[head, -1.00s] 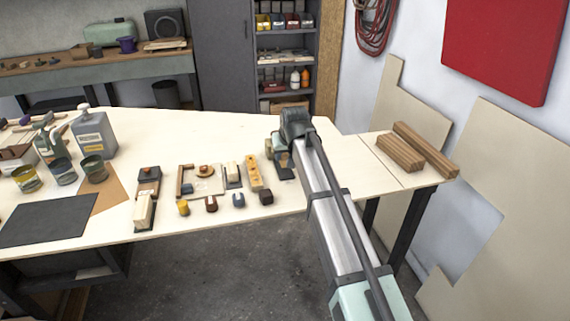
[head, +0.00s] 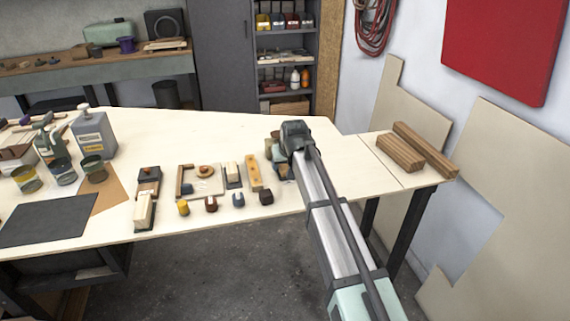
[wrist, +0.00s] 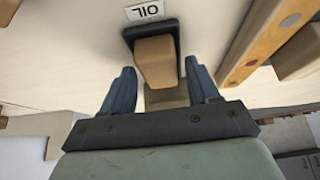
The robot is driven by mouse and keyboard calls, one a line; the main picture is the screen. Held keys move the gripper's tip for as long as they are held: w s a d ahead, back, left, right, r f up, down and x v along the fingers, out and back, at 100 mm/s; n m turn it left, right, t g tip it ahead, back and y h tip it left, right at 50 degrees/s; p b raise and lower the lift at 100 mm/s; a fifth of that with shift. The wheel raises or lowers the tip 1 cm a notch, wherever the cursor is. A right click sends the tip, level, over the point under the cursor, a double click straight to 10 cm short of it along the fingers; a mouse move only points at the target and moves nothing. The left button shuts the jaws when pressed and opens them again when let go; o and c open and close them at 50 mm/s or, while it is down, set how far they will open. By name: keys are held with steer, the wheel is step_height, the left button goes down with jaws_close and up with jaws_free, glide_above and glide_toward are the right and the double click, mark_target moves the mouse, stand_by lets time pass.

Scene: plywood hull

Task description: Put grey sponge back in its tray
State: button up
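My gripper (wrist: 162,92) points down at the bench's right part; its two blue fingers show in the wrist view, apart on either side of a tan block (wrist: 156,60). A gap shows by the left finger. The block sits in or over a black tray (wrist: 128,38) with an "OIL" label (wrist: 146,12) beside it. A grey-green piece (wrist: 166,97) lies below the block between the fingers. In the head view my gripper (head: 281,158) largely hides this spot. I cannot pick out a clearly grey sponge.
A yellow wooden bar with holes (head: 254,172) stands close left of my gripper. Small blocks, including a dark one (head: 266,197), line the front. A pale block (head: 144,208) sits on a dark base further left. Timber lengths (head: 400,153) lie right. Bench behind is clear.

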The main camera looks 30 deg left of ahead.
steer(key=shift+o, duration=0.3)
steer(key=shift+r, duration=0.1)
steer(key=v, duration=1.2)
